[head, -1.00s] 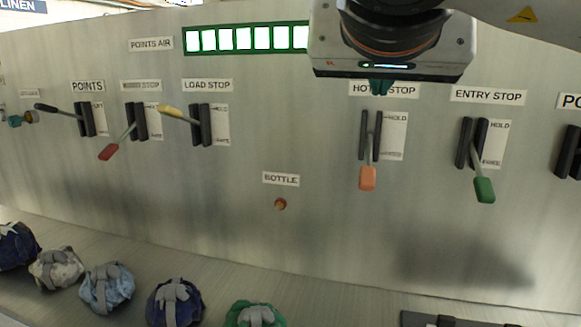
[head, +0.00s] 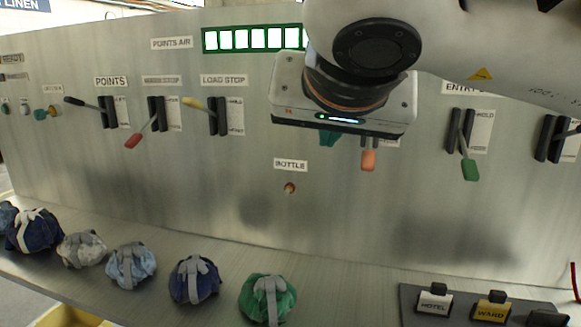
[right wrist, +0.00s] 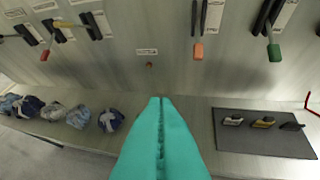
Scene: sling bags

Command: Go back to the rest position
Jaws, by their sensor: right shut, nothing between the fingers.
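My right gripper (head: 328,138) hangs in front of the grey panel (head: 390,225), up and to the right of the BOTTLE button. In the right wrist view its teal fingers (right wrist: 160,102) are pressed together with nothing between them. In the head view its body covers the label and upper part of the lever with the orange handle (head: 368,160). The orange handle hangs down and is apart from the fingers in the right wrist view (right wrist: 198,51). My left gripper is in neither current view.
Levers with red (head: 133,141), yellow (head: 192,103) and green (head: 470,170) handles stick out from the panel. Several sling bags, one green (head: 268,298), lie along the shelf below. A dark mat (head: 408,298) with HOTEL (head: 434,301) and WARD (head: 492,307) blocks lies at the right.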

